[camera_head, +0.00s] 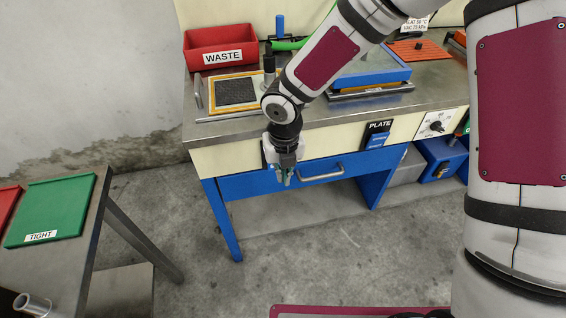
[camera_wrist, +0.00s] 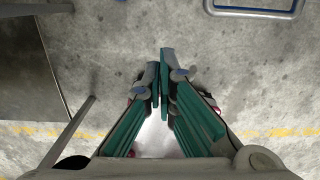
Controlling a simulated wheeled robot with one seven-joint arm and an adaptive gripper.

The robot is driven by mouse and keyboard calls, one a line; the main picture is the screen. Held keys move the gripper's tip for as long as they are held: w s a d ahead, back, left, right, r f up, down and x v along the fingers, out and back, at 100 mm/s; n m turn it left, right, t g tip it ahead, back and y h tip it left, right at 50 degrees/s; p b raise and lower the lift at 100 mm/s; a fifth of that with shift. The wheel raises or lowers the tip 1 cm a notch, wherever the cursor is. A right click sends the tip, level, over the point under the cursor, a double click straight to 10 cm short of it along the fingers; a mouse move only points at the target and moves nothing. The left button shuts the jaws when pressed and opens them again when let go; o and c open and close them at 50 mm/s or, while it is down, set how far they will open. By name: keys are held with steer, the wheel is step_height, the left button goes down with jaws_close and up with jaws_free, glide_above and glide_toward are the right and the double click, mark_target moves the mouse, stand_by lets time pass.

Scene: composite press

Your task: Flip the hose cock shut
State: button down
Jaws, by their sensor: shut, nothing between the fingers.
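A blue upright lever (camera_head: 280,26) stands at the back of the bench beside a green hose (camera_head: 290,44). It looks like the hose cock's handle, but its body is too small and partly hidden by my arm to make out. My gripper (camera_head: 284,181) hangs pointing down in front of the bench, near the blue drawer front and well below and in front of the lever. In the wrist view its fingers (camera_wrist: 166,66) are together with nothing between them, above bare floor. The hose cock is not in the wrist view.
A red WASTE bin (camera_head: 220,46) and a yellow-framed dark sheet (camera_head: 236,91) lie on the bench's left. A blue press plate (camera_head: 372,68) is right of my arm. The drawer handle (camera_head: 320,174) juts out near my gripper. A green TIGHT tray (camera_head: 50,208) is on the left table.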

steer(key=shift+w+a+f, duration=0.2)
steer(key=shift+w+f, duration=0.25)
steer(key=shift+w, duration=0.2)
steer(key=shift+w+a+f, duration=0.2)
steer(key=shift+w+f, duration=0.2)
steer(key=shift+w, duration=0.25)
steer(key=shift+w+a+f, duration=0.2)
steer(key=shift+w+f, duration=0.25)
steer(key=shift+w, duration=0.2)
